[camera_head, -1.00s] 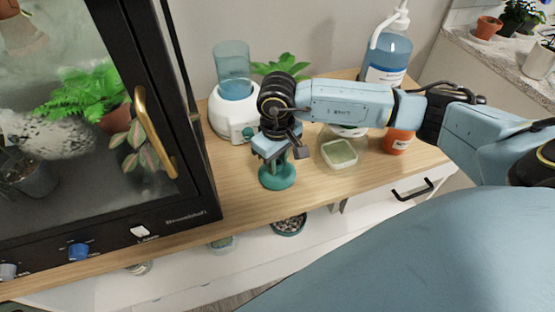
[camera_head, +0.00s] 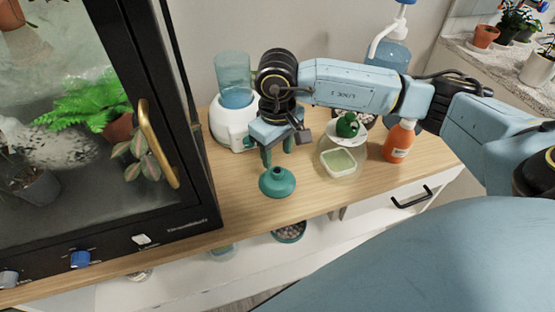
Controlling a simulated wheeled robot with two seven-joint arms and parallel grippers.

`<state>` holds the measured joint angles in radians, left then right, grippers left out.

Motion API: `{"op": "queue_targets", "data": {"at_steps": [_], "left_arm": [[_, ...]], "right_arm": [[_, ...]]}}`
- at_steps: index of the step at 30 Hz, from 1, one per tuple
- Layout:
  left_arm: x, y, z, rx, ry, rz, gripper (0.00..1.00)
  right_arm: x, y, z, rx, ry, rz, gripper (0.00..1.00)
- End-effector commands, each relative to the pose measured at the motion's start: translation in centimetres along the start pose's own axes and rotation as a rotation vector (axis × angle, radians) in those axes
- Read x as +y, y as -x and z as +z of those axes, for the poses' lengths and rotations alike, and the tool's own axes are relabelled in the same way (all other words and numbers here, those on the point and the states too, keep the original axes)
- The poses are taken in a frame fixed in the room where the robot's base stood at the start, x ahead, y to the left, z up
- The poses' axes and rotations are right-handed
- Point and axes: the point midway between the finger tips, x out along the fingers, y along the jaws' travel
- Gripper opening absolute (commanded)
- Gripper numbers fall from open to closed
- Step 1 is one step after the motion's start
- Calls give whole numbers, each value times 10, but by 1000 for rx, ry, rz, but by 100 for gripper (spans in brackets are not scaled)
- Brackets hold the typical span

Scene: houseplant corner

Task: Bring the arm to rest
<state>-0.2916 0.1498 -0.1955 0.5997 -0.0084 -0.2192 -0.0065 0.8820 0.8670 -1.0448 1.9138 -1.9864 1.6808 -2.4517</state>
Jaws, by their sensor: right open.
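My right arm comes in from the right across the back of the wooden cabinet top. My right gripper (camera_head: 278,157) points down, open and empty, its fingers just above and behind a teal, narrow-necked vessel (camera_head: 277,183). The vessel stands upright on the wood, and the fingers look apart from it. My left gripper does not show.
A glass plant case (camera_head: 150,190) with a brass handle stands at left. A humidifier (camera_head: 233,100), a clear tub (camera_head: 340,163), a dark green item (camera_head: 347,125) on a white dish, an orange bottle (camera_head: 399,142) and a blue pump bottle (camera_head: 389,50) surround the arm.

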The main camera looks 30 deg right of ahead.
Motion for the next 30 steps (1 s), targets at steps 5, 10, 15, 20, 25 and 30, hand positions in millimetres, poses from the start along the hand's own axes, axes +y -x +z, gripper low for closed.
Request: {"op": "queue_targets", "data": {"at_steps": [5, 10, 15, 20, 25, 30], "left_arm": [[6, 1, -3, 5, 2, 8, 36], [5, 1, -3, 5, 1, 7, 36], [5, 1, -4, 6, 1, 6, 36], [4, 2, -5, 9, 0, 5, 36], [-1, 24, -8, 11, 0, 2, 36], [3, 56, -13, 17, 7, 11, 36]], "right_arm": [[0, 11, 0, 0, -1, 0, 48], [0, 11, 0, -1, -1, 0, 48], [0, 11, 0, -1, -1, 0, 48], [0, 11, 0, -1, 0, 0, 48], [0, 33, 0, -1, 0, 0, 48], [0, 66, 0, 0, 0, 0, 48]]}}
